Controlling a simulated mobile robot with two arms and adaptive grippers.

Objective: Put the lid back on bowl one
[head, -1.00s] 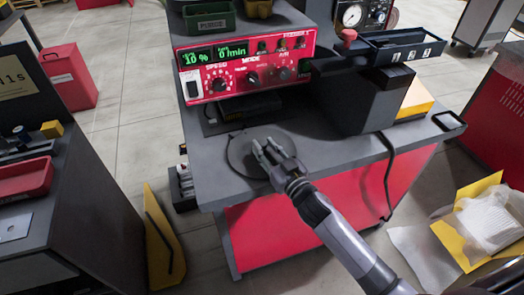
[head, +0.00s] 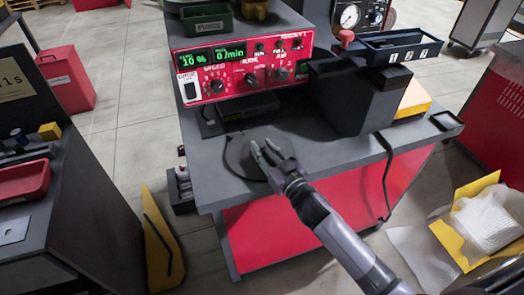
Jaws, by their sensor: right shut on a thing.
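A flat, dark grey round lid (head: 238,160) shows at the front left of the grey bench top. My right gripper (head: 264,153) reaches over it from the lower right, its fingers at the lid's middle and right side. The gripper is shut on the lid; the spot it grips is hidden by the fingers. I cannot make out bowl one apart from the lid, nor tell whether the lid touches what is below it. My left gripper is not in view.
A red control box (head: 245,68) with a green display stands behind the lid. A dark block-shaped housing (head: 350,100) stands to the right. Bare bench top (head: 330,150) lies between the lid and the bench's right side. A black cable hangs over the front edge.

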